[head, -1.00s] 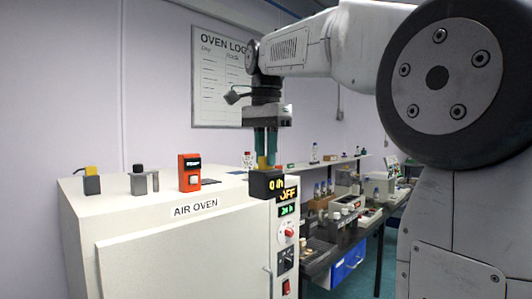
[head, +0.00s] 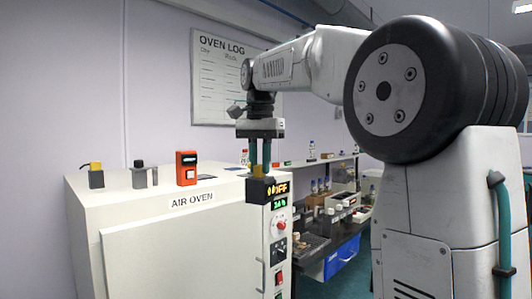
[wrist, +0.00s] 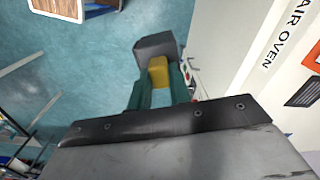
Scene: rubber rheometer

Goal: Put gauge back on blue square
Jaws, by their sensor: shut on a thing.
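My gripper (head: 260,168) has two teal fingers shut on the yellow top (wrist: 158,72) of a dark block, which seems to be the gauge (head: 259,189). The gauge hangs upright in front of the upper right corner of the air oven and covers part of its display in the head view. In the wrist view the gauge (wrist: 157,44) is beyond the fingertips, over the teal floor, apart from any surface. I cannot make out a blue square in either view.
The air oven (head: 180,246) stands at left. On its top are a second dark block with a yellow top (head: 96,177), a grey bottle-like item (head: 139,175) and an orange device (head: 187,168).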

